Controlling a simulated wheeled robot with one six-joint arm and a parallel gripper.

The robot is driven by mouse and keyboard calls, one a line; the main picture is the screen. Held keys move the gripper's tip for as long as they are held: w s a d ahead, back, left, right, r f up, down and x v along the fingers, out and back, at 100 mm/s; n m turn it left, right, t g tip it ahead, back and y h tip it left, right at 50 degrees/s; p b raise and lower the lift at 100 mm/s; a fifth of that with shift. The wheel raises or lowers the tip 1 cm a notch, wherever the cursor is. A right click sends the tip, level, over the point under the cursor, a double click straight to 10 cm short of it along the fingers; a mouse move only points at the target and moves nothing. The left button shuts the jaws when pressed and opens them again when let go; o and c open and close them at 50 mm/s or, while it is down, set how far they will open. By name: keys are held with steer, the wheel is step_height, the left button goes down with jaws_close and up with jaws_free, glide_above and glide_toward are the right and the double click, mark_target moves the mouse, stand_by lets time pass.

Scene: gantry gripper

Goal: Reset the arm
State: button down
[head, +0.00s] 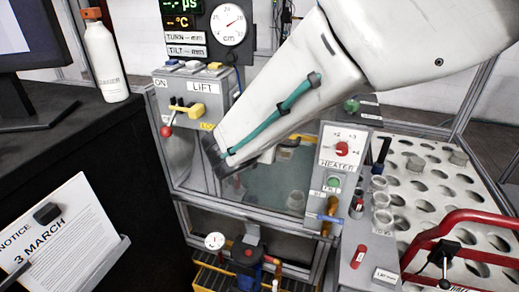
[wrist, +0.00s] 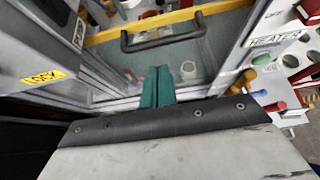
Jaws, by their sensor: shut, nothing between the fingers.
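My arm reaches in from the upper right of the head view as a thick white link with a teal strip, slanting down to the left in front of a glass-walled tank (head: 275,188). In the wrist view, my gripper (wrist: 158,72) shows as two teal fingers, shut together with nothing between them. They point toward the glass tank and its black handle (wrist: 163,38). In the head view my fingers cannot be made out clearly at the arm's dark lower end.
A grey LIFT control box (head: 187,92) stands left of the arm, a HEATER panel (head: 341,165) right of it. A perforated rack (head: 430,170) with small cups lies at right, behind a red rail (head: 455,222). A white bottle (head: 104,62) stands on the black bench.

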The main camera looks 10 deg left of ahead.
steer(key=s+d+r+m+g+h, duration=0.15)
steer(key=s+d+m+g, duration=0.35)
steer(key=d+m, duration=0.5)
steer(key=s+d+r+m+g+h, duration=0.1)
steer(key=s+d+m+g+h, duration=0.2)
steer(key=s+d+m, duration=0.7)
steer(key=s+d+r+m+g+y, duration=0.1)
steer(key=s+d+r+m+y, duration=0.1)
steer(key=s+d+m, duration=0.5)
steer(key=s+d+r+m+g+y, duration=0.1)
steer(key=s+d+r+m+y, duration=0.2)
steer(key=s+d+m, duration=0.4)
steer(key=d+y, duration=0.1)
steer(key=d, duration=0.2)
steer(key=shift+s+d+r+m, duration=0.15)
steer(key=shift+s+d+m, duration=0.15)
